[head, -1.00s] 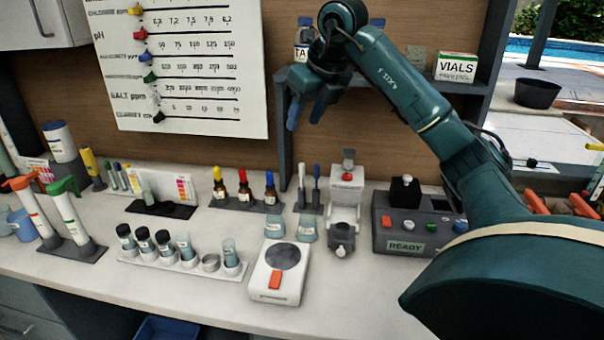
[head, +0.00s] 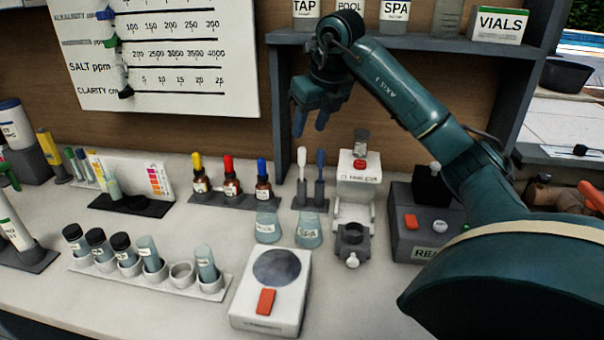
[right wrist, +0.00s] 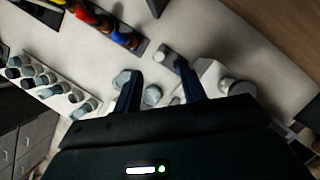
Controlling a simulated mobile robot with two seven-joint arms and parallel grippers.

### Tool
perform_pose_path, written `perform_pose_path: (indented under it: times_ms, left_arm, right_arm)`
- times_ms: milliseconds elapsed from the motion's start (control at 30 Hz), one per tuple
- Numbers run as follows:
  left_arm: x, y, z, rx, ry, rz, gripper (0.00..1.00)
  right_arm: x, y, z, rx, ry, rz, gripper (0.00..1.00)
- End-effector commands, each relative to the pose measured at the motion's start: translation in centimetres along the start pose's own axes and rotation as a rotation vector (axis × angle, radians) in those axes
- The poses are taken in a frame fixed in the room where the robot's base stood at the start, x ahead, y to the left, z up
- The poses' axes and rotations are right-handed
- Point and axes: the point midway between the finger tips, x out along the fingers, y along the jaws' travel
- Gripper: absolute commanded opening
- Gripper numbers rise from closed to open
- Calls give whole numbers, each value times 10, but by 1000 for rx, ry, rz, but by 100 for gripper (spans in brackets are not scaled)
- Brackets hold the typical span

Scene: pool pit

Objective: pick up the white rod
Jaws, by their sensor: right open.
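The white rod (head: 301,165) stands upright in a small dark holder (head: 310,203) on the counter, just left of a blue rod (head: 319,170). My right gripper (head: 311,124) is open and empty, with its fingers pointing down. In the head view its fingertips show just above the tops of the two rods, without visible contact. In the right wrist view the open fingers (right wrist: 158,74) point toward the counter. A pale top shows a little beyond them, but I cannot tell for sure that it is the white rod. My left gripper is not in view.
Dropper bottles (head: 231,180) stand left of the holder. Two flasks (head: 267,227) and a scale (head: 262,315) are in front. A white device (head: 355,195) and a grey box (head: 405,240) stand to the right. A shelf (head: 400,42) is behind the arm.

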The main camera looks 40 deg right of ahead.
Motion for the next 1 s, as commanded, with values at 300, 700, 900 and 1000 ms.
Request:
perform_pose_path:
  times_ms: [300, 700, 900, 1000]
  left_arm:
    - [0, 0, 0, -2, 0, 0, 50]
    - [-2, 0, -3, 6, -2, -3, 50]
    - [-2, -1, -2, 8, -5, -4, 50]
    - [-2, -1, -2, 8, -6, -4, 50]
  right_arm:
    - [45, 0, 0, -1, 1, 1, 41]
    - [92, 1, -2, -1, 2, 2, 41]
    - [99, 1, -2, -1, -2, 0, 41]
    - [99, 1, -2, -1, -1, 0, 41]
